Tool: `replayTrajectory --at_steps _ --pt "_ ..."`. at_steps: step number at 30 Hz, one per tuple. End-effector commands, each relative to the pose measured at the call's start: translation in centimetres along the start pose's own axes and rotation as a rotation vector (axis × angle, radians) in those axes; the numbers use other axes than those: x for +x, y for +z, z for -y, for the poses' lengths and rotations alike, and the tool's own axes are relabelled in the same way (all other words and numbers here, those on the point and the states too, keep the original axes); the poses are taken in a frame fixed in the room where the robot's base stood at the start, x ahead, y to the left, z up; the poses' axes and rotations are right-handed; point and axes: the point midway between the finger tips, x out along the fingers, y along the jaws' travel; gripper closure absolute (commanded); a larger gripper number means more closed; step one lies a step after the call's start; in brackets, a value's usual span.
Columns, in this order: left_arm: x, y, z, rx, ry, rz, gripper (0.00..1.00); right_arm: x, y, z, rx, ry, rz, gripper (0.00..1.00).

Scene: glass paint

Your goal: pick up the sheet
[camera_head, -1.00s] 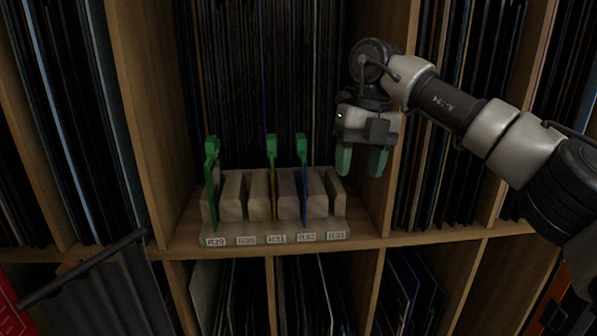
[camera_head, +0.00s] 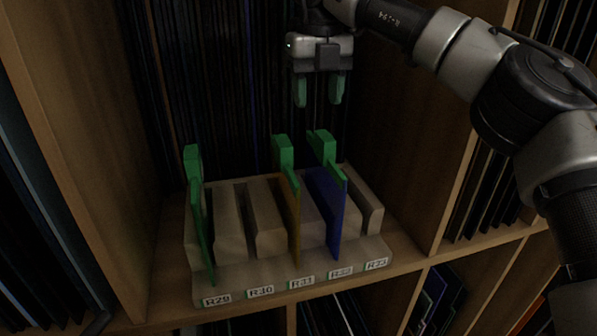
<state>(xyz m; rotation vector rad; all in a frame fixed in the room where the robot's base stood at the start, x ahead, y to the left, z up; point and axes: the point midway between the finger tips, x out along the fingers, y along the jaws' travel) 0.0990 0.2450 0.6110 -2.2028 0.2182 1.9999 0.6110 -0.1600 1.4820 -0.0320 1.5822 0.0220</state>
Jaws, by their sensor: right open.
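Three upright glass sheets stand in a slotted rack (camera_head: 228,283) on the shelf: a green sheet (camera_head: 203,232) at label R29, a yellow-brown sheet (camera_head: 295,222) near R31, and a blue sheet (camera_head: 328,208) near R32. Each has a green piece on its top edge. The frames do not show which one is the task's sheet. My right gripper (camera_head: 319,91) points down, open and empty, above and behind the blue sheet's green top piece, apart from it. My left gripper is not in view.
Wooden shelf walls stand at the left (camera_head: 85,150) and right (camera_head: 425,150) of the rack. Dark sheets fill the back of the compartment. More sheets stand in the compartments below and to the right.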

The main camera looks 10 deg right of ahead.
Motion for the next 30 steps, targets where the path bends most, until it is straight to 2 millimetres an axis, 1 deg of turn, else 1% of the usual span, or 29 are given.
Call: replayTrajectory --at_steps 5,9,13,17,20,24,27,30 --pt "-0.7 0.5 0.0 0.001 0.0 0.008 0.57 2.6 -0.1 0.2 0.0 0.001 -0.004 0.47" --pt "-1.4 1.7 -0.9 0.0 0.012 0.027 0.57 4.4 0.0 0.2 0.0 0.0 -0.003 0.47" --pt "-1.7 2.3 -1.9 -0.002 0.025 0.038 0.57 5.2 0.0 0.1 0.001 0.0 -0.002 0.47" --pt "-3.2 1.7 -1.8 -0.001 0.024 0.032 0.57 6.4 0.0 0.3 -0.001 -0.001 -0.005 0.47" --pt "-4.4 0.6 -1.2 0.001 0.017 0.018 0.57 7.8 0.1 0.4 0.0 0.0 -0.005 0.47" --pt "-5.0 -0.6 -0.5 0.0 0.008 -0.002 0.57 9.7 0.1 0.4 0.001 0.0 -0.003 0.47" --pt "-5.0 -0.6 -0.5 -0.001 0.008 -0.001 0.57 10.3 0.2 0.4 0.0 0.001 -0.001 0.47" --pt "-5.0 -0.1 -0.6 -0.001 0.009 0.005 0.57 10.4 0.2 0.3 0.0 0.001 0.0 0.47"
